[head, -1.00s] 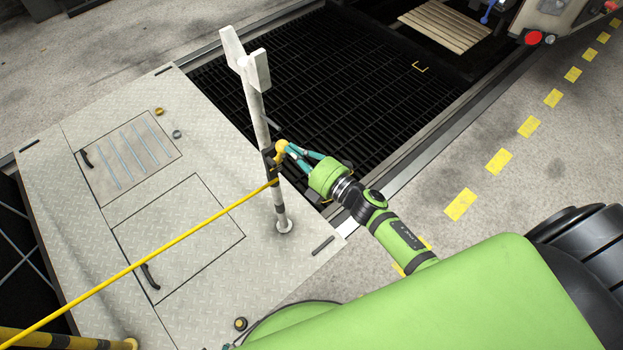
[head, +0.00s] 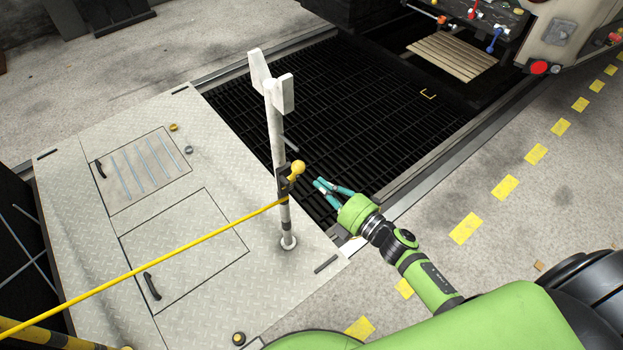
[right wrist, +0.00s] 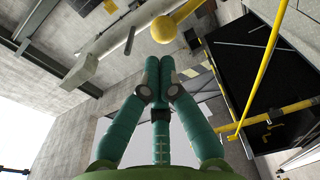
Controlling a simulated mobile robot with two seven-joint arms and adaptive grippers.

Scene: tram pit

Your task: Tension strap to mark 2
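A yellow strap (head: 170,251) runs from the lower left of the head view up to a pale upright post (head: 274,125) with dark bands. A dark bracket on the post carries a short yellow lever with a yellow ball knob (head: 298,168). I cannot make out any numbered marks. My right gripper (head: 320,182) is just right of the knob and apart from it. Its teal fingers converge, with tips close together and nothing between them. In the right wrist view the knob (right wrist: 163,28) lies beyond the fingertips (right wrist: 159,64). My left gripper is not in view.
The post stands on a metal plate (head: 105,230) with hatches and dark handles. A dark grating (head: 350,90) over the pit lies behind the post. Beyond it are a slatted wooden board (head: 452,55) and a rack of coloured-handled parts (head: 475,15). Yellow floor dashes run at right.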

